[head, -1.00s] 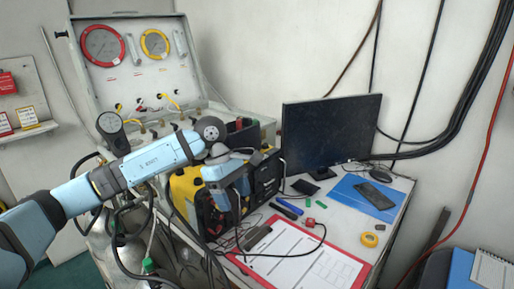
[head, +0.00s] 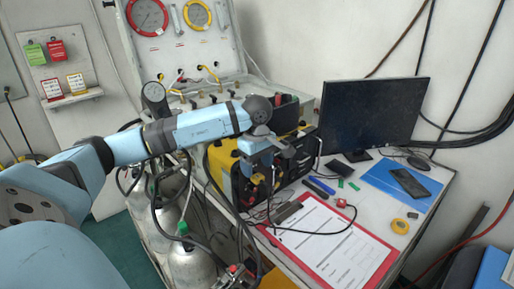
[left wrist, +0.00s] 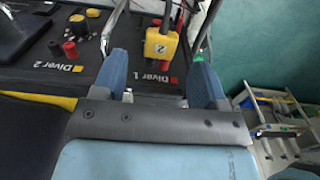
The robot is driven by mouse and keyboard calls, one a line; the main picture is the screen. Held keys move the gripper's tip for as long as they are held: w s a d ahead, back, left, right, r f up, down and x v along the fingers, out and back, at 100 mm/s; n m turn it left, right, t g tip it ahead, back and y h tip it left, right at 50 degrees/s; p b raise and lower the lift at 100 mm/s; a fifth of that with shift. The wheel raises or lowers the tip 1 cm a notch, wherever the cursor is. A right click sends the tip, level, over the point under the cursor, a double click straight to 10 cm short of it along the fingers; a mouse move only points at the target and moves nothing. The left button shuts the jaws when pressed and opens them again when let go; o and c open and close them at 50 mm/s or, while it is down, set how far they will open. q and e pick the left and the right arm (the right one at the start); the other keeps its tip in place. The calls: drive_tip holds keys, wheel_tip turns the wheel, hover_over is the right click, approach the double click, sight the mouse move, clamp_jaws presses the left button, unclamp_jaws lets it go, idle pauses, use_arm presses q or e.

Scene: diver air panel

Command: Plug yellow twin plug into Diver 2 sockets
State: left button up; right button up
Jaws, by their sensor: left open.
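The yellow twin plug (left wrist: 160,44) stands above the Diver 1 label in the left wrist view, with cable around it. Whether it is fully seated there I cannot tell. The Diver 2 sockets (left wrist: 63,48), one red and one black, are to the left above the Diver 2 label and look empty. My left gripper (left wrist: 158,76) is open, its blue fingers to either side of the plug's line, with the plug beyond them and apparently not gripped. In the head view my left gripper (head: 262,172) is in front of the yellow and black unit (head: 222,162). My right gripper is not in view.
A gauge panel (head: 180,50) stands behind. Loose hoses and gas cylinders (head: 185,262) are below the arm.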

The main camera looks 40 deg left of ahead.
sight(259, 177)
use_arm(q)
drive_tip(key=shift+f, duration=1.65)
drive_tip(key=c, duration=1.1)
drive_tip(key=shift+d, duration=0.3)
drive_tip(key=shift+d, duration=0.15)
drive_tip(key=shift+s+d, duration=0.1)
drive_tip(key=shift+d, duration=0.6)
drive_tip(key=shift+d, duration=0.25)
